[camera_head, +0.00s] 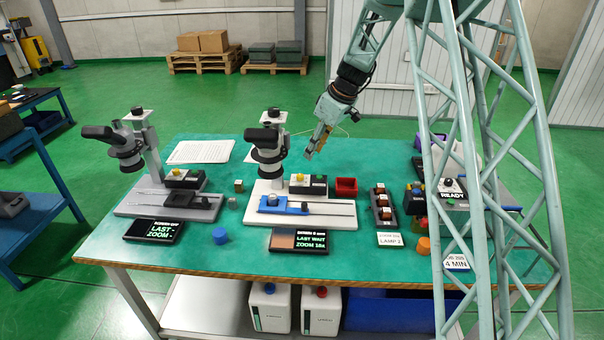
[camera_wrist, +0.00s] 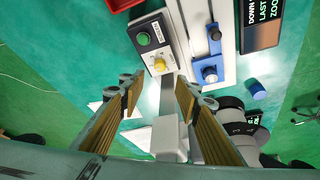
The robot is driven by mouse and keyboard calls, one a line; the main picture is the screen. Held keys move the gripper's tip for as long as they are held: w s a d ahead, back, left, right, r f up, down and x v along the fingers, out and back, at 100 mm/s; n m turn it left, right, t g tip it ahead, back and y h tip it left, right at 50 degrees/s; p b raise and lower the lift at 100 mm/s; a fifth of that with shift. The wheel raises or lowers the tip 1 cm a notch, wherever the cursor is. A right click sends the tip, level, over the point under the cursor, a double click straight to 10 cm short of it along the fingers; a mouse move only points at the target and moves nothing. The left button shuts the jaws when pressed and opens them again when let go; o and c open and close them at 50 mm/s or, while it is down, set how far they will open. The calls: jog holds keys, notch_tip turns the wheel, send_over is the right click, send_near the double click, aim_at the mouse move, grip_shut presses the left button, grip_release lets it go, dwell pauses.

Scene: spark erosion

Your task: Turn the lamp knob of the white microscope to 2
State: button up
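The white microscope (camera_head: 267,150) stands mid-table on a white base (camera_head: 345,216). Its dark control box (camera_head: 318,184) bears a yellow knob (camera_head: 299,178). In the wrist view the yellow knob (camera_wrist: 160,64) sits beside a green button (camera_wrist: 143,38) on this box. The knob's setting is too small to read. My gripper (camera_head: 312,152) hangs above and behind the box, apart from it. In the wrist view its fingers (camera_wrist: 158,97) are spread with nothing held, and the knob shows just beyond the gap between them. A card (camera_head: 390,240) reads LAMP 2.
A grey-based microscope (camera_head: 126,150) stands at the left. A red bin (camera_head: 346,187) is right of the control box. A blue slide (camera_head: 292,206) and a dark display (camera_head: 299,241) lie in front. A rack (camera_head: 383,207) stands farther right. Table between is clear.

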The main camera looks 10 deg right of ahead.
aim_at(301, 175)
jog(key=shift+b+x, duration=1)
jog(key=shift+x, duration=5.85)
jog(key=c, duration=0.8)
jog(key=shift+c, duration=0.2)
jog(key=shift+m, duration=0.4)
jog(key=shift+s+a+m+h+b, duration=0.1)
jog(key=shift+m+h+b, duration=0.25)
jog(key=shift+m, duration=0.45)
jog(key=shift+m+t, duration=0.3)
jog(key=shift+m, duration=0.1)
